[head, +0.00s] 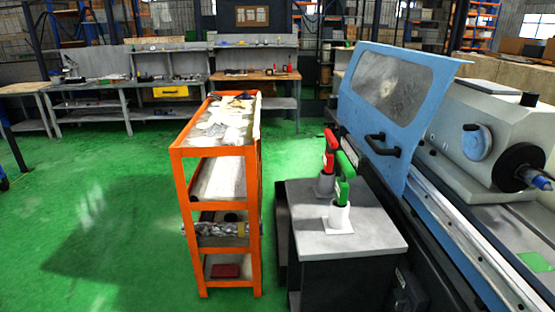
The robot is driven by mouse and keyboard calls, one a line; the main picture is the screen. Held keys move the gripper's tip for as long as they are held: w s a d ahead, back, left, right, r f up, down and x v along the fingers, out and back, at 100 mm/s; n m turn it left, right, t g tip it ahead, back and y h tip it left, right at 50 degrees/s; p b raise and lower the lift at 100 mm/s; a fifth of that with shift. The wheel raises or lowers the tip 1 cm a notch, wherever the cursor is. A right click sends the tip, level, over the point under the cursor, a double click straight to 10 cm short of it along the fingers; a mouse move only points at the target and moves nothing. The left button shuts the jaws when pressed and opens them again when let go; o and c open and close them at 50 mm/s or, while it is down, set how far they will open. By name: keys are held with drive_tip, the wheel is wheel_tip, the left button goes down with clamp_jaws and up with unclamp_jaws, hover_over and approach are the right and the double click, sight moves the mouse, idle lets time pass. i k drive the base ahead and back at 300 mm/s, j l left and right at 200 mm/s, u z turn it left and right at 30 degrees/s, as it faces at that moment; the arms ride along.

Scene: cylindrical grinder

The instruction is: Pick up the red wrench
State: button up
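The two tools overlap a little in the picture but look apart. My gripper does not show in this view.
An orange shelf cart (179,175) stands just left of the stand. The blue grinder door (387,95) and grinder body (485,125) rise close on the right. Workbenches (130,88) line the back. The green floor (95,200) is open on the left.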

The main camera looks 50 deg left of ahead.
sight(328, 157)
drive_tip(key=u, duration=1.3)
